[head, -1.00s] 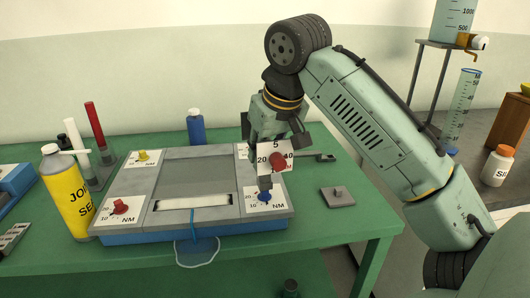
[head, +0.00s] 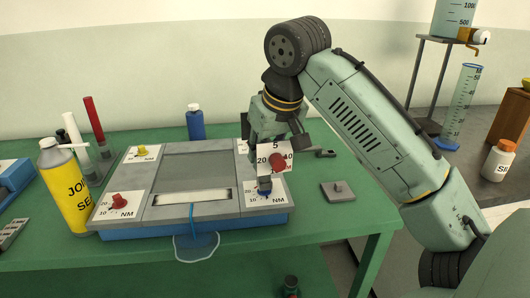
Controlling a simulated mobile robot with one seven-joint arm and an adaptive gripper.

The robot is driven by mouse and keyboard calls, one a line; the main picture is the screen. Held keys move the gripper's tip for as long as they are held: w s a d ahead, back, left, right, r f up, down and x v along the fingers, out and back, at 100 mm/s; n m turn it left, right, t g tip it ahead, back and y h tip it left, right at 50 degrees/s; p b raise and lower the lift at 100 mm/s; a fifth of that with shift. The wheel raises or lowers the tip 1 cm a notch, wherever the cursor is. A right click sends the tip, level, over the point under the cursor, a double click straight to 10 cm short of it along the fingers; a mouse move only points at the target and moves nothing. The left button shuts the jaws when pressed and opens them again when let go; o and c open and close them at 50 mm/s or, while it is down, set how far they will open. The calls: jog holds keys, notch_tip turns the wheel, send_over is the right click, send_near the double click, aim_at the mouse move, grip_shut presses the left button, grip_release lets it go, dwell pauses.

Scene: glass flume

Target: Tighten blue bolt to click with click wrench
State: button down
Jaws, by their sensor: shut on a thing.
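My gripper (head: 268,140) is shut on the click wrench, which has a white dial card (head: 268,152) with a red knob (head: 278,161) and a grey socket (head: 264,183) pointing down. The dark handle end (head: 325,153) shows to the right. The socket is at the blue bolt (head: 265,192) on the front right corner plate of the flume frame, and mostly hides it. I cannot tell whether it is fully seated. The gripper fingertips are partly hidden by the card.
A red bolt (head: 119,200) and a yellow bolt (head: 142,151) sit on the left corner plates; the back right one is mostly hidden. A yellow bottle (head: 66,192) stands left. A grey plate with a peg (head: 338,191) lies right. A puddle (head: 197,248) is at the front edge.

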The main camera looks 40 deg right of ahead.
jog(key=shift+f, duration=0.3)
jog(key=shift+m+h, duration=0.5)
jog(key=shift+m, duration=0.7)
jog(key=shift+m+g+h+b, duration=0.3)
jog(key=shift+m+g+h, duration=0.1)
jog(key=shift+m, duration=0.7)
jog(key=shift+a+m, duration=0.1)
jog(key=shift+m, duration=0.4)
jog(key=shift+r+m+h+p, duration=0.1)
jog(key=shift+m+h+p, duration=0.2)
jog(key=shift+m, duration=0.2)
jog(key=shift+m+g+h+p, duration=0.4)
jog(key=shift+m+g+p, duration=0.45)
jog(key=shift+m, duration=0.65)
